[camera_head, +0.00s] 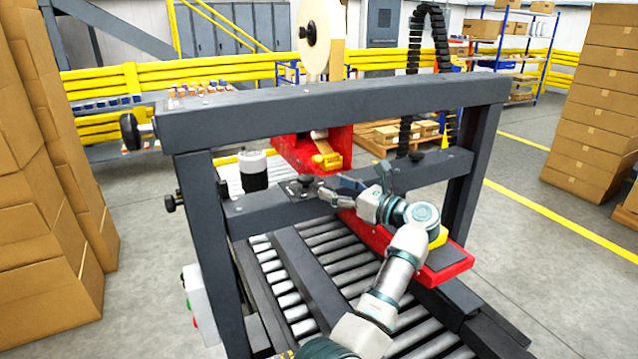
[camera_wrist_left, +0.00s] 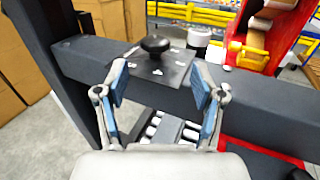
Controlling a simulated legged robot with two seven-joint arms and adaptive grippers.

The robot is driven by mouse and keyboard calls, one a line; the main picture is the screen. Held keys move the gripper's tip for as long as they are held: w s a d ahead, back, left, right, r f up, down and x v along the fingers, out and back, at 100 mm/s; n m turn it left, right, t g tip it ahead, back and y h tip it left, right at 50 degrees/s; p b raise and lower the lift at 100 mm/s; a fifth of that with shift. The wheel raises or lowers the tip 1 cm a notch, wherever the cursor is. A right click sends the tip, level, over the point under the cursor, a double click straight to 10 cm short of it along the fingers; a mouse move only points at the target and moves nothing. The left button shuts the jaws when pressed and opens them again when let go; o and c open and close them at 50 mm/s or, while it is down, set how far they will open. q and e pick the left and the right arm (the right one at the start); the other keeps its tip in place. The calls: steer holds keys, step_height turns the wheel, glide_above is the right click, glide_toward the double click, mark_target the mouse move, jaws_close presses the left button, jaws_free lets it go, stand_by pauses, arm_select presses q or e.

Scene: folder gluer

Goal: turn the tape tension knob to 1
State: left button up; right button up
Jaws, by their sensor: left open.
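A black knob (camera_head: 301,184) sits on a dark plate on the machine's grey crossbar. In the left wrist view the knob (camera_wrist_left: 155,44) is seen close up, with small white marks on the plate (camera_wrist_left: 163,68) around it. The marks are too small to read, and I cannot make out a pointer. My left gripper (camera_head: 350,180) is open and empty, just right of the knob in the head view. In the left wrist view its spread fingers (camera_wrist_left: 160,80) show below and either side of the knob, apart from it. My right gripper is not in view.
The crossbar (camera_head: 250,209) runs under a grey top beam (camera_head: 330,108). A red tape unit (camera_head: 318,150) with a tape roll (camera_head: 315,38) stands behind. A white-topped black cylinder (camera_head: 253,172) is left of the knob. Rollers (camera_head: 315,262) lie below; stacked boxes stand either side.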

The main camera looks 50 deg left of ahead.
arm_select(q)
steer(key=d, duration=0.3)
steer(key=shift+w+d, duration=0.15)
steer(key=shift+w, duration=0.15)
